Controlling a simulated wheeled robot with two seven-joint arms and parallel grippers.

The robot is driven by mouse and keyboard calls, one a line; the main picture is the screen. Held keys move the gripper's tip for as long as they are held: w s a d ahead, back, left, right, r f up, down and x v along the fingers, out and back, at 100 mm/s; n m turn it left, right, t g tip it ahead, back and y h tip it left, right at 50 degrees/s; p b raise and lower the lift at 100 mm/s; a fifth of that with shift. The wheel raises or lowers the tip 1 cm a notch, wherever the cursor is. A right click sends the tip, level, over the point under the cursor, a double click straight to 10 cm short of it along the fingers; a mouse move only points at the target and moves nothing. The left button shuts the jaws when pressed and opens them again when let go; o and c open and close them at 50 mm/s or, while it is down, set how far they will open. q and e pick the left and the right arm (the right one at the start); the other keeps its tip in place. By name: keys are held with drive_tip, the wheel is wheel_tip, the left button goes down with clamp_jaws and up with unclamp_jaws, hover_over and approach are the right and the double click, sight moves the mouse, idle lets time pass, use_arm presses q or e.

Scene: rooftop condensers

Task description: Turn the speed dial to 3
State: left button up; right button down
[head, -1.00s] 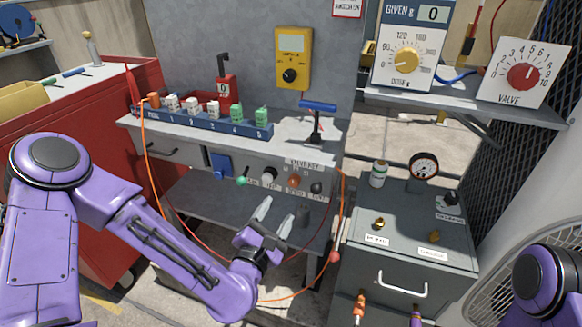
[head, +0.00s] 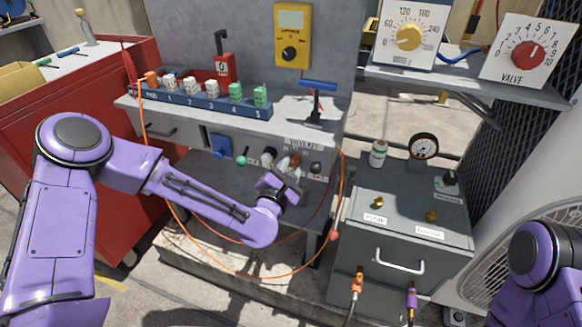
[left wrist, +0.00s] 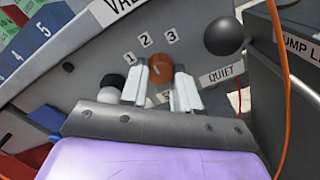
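The speed dial is an orange-brown knob (left wrist: 160,67) on the grey bench front, with the marks 1, 2 and 3 along its upper edge in the left wrist view. A label below it is mostly hidden by my fingers. My left gripper (left wrist: 160,88) has one finger on each side of the knob, with the fingers apart; I cannot tell whether they touch it. In the head view my left gripper (head: 284,172) is at the bench front and partly covers the dial. Which mark the dial points at is not clear. My right gripper is out of view.
A black ball knob (left wrist: 224,34) is right of the dial, near a QUIET label. A white and black knob (left wrist: 106,95) is to its left. An orange hose (head: 341,190) hangs nearby. A grey cabinet (head: 400,222) stands to the right.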

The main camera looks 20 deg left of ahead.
use_arm(q)
clamp_jaws()
drive_tip(key=shift+c, duration=0.4)
unclamp_jaws()
drive_tip(key=shift+m, duration=0.4)
drive_tip(key=m, duration=0.3)
drive_tip(key=shift+m, duration=2.6)
drive_tip(key=o, duration=1.1)
drive_tip(key=shift+c, duration=0.2)
drive_tip(key=s, duration=1)
drive_tip(key=shift+s+a, duration=0.2)
drive_tip(key=shift+s, duration=0.15)
